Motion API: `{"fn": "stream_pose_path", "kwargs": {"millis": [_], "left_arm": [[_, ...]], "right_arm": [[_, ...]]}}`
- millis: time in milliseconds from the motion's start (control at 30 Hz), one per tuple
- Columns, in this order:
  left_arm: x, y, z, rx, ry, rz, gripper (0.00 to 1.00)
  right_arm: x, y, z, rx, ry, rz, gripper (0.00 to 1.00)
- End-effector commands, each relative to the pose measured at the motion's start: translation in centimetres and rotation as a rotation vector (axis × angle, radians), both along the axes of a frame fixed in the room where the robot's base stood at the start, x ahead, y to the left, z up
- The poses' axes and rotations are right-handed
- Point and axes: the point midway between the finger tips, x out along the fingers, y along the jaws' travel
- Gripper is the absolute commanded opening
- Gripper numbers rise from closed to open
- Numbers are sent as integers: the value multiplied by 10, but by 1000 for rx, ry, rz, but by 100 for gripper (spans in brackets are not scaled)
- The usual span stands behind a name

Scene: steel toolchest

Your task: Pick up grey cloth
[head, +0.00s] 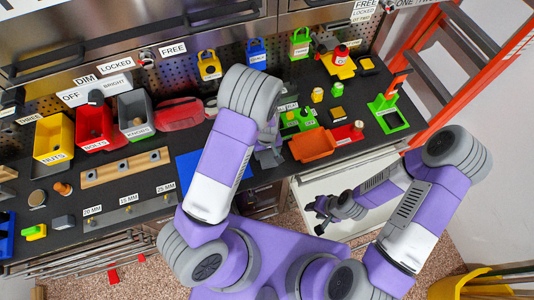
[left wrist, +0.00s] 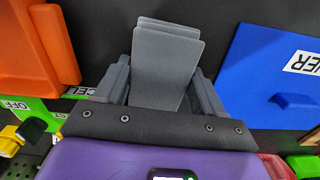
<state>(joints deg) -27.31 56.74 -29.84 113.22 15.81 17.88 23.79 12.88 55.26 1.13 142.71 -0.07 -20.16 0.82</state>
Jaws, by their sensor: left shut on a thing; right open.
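The grey cloth (left wrist: 166,62) shows in the left wrist view as a stack of flat grey layers between the two fingers of my left gripper (left wrist: 158,88). The gripper is shut on it. In the head view my left gripper (head: 268,155) is over the black worktop, between the blue panel and the orange tray, and is partly hidden by my own arm. I cannot make out the cloth clearly there. My right gripper (head: 322,212) is open and empty, low in front of the bench beside a white drawer front.
The blue panel (left wrist: 265,75) lies on one side of the left gripper and the orange tray (head: 312,146) on the other. Red (head: 94,128), yellow (head: 53,138) and grey bins (head: 134,113) stand at the left. A green stand (head: 388,115) is at the right.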

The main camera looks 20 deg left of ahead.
Motion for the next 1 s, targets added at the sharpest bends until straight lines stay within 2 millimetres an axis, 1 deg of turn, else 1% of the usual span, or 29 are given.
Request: {"fn": "stream_pose_path", "kwargs": {"millis": [167, 200, 267, 367, 600, 700, 833, 1000], "left_arm": [[0, 0, 1, 0, 0, 0, 39], [0, 0, 3, 0, -1, 0, 32], [1, 0, 8, 0, -1, -1, 31], [1, -1, 24, -1, -5, -2, 32], [1, -1, 73, -2, -5, -3, 32], [1, -1, 88, -1, -4, -1, 32], [0, 0, 98, 0, -1, -1, 32], [0, 0, 101, 0, 0, 0, 32]], "right_arm": [[0, 0, 0, 0, 0, 0, 43], [0, 0, 0, 0, 0, 0, 43], [0, 0, 0, 0, 0, 0, 43], [0, 0, 0, 0, 0, 0, 43], [0, 0, 1, 0, 0, 0, 43], [0, 0, 1, 0, 0, 0, 43], [0, 0, 1, 0, 0, 0, 43], [0, 0, 1, 0, 0, 0, 43]]}}
